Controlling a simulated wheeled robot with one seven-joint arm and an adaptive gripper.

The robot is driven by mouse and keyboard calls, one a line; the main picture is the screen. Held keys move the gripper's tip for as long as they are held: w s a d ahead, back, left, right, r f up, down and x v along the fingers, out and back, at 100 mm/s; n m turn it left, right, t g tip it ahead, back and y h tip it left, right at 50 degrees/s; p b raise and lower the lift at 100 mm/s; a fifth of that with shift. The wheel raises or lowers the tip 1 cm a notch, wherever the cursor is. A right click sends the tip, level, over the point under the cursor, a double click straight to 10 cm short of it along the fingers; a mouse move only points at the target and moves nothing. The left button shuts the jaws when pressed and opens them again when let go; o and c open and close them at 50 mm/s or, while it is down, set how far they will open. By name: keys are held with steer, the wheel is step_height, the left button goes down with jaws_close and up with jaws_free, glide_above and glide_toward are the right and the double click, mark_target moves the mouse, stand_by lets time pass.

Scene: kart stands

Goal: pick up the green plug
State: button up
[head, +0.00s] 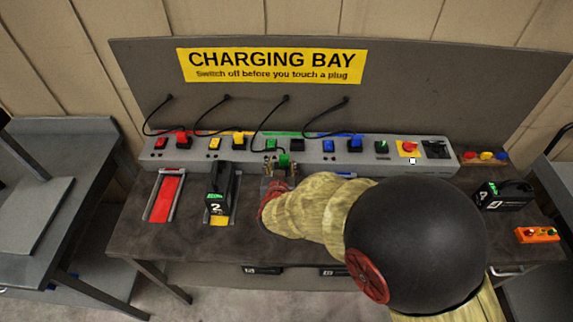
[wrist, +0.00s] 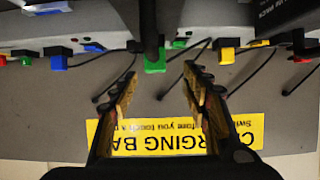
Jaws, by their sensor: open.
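The green plug (head: 284,158) is at the grey charging strip, with a black cable looping up to the back panel. In the wrist view the green plug (wrist: 155,64) lies between the fingertips or just beyond them. My gripper (head: 279,168) is open around the line to it, reaching over the bench from the front. In the wrist view my gripper (wrist: 161,73) has one finger on each side of the plug, with a gap on both sides. My arm covers part of the bench in the head view.
Red (head: 183,141), yellow (head: 238,142) and blue (head: 355,141) plugs stand along the strip (head: 230,157), with loose cables behind. A black battery pack (head: 218,190) stands left of my gripper. Another pack (head: 503,195) and an orange box (head: 537,235) lie at right.

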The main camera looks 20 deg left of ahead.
mark_target(284, 157)
steer(key=x, duration=0.2)
steer(key=b+x, duration=0.1)
steer(key=x, duration=0.3)
steer(key=shift+w+d+r, duration=0.15)
steer(key=shift+w+d, duration=0.1)
steer(key=shift+w, duration=0.2)
steer(key=shift+c, duration=0.9)
jaws_close()
steer(key=shift+r, duration=0.1)
